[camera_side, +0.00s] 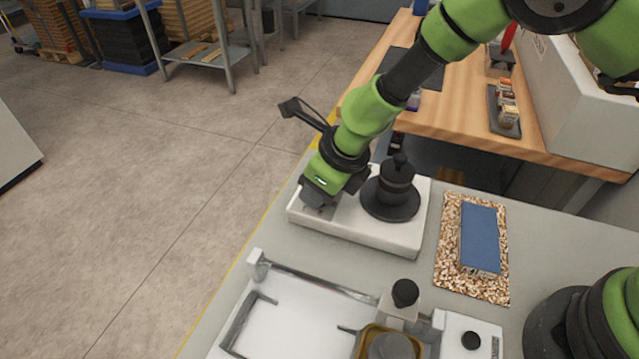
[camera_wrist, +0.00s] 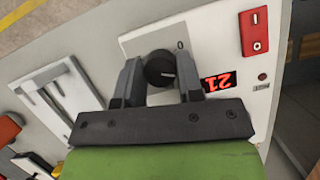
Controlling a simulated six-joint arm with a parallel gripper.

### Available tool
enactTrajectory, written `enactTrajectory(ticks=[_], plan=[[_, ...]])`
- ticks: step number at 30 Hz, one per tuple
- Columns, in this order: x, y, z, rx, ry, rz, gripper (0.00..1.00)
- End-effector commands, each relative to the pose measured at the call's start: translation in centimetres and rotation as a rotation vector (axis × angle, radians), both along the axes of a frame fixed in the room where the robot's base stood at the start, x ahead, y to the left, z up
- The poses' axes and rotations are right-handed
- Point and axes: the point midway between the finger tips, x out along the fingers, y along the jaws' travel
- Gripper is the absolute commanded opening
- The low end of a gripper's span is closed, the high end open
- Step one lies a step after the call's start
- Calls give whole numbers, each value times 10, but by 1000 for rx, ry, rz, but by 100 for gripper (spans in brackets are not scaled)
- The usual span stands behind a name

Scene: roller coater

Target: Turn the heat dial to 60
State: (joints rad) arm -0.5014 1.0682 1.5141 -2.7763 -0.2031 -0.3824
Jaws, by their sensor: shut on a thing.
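The heat dial (camera_wrist: 160,68) is a small round black knob on a pale panel, with a "0" printed beside it, in the wrist view. My gripper (camera_wrist: 160,78) is around it, one finger on each side, shut on it. A small red display (camera_wrist: 219,82) right of the fingers shows the digits 2 and 1, tilted in this view. In the side view my gripper (camera_side: 318,198) is down at the left end of a white box-shaped device (camera_side: 352,237). The dial is hidden there by my gripper.
A black pot-like thing with a knob (camera_side: 397,188) stands on the device close to my wrist. A red switch (camera_wrist: 255,32) is on the panel. A blue block (camera_side: 479,238) lies on a speckled mat (camera_side: 458,288) to the right. A white frame fixture (camera_side: 290,325) is in front.

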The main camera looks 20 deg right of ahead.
Motion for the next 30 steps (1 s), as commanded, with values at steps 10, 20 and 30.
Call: enactTrajectory(ticks=[10,20,30], plan=[[-1,-1,-1,-1,4,-40,11],[-1,-2,-1,-1,5,-41,39],[0,-1,0,1,3,-40,58]])
